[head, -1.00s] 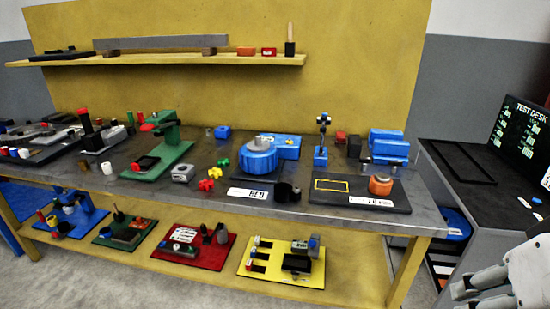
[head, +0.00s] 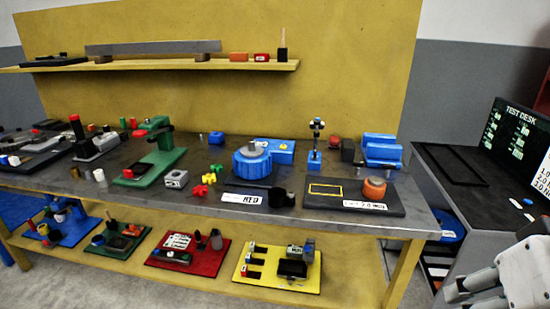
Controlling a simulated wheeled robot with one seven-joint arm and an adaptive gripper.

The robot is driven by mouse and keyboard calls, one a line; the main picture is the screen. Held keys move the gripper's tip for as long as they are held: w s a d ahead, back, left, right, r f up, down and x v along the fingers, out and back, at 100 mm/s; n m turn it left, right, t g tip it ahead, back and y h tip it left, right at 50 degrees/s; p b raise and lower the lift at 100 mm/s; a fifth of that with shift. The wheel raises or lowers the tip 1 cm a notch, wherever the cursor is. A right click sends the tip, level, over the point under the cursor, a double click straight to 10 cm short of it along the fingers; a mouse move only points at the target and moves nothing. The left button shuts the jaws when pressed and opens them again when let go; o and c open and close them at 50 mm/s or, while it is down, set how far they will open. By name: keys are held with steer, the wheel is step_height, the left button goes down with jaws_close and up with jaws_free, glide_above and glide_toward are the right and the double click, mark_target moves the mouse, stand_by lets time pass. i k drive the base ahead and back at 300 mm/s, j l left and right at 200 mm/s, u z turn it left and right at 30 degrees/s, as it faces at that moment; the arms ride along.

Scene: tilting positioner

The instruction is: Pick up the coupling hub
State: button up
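I cannot tell for certain which part is the coupling hub. A short orange round part with a grey top (head: 374,189) sits on a black plate (head: 335,203) at the right of the bench, beside a yellow outlined rectangle. A blue round positioner (head: 252,164) with a grey disc on top stands left of it. A black rounded part (head: 281,197) sits between them. My gripper (head: 462,298) is at the lower right, pale grey and partly cut off by the frame. It is well apart from the bench parts, and its finger opening is not clear.
A blue vise (head: 381,150) stands behind the black plate. A green press (head: 153,153) and red and yellow small parts (head: 203,185) are to the left. A lower shelf holds several coloured trays. A dark side desk (head: 455,175) with a screen (head: 515,140) stands at right.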

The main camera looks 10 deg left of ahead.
mark_target(277, 198)
steer(key=i+j, duration=0.4)
steer(key=j, duration=0.15)
steer(key=i+j, duration=0.85)
steer(key=j, duration=0.2)
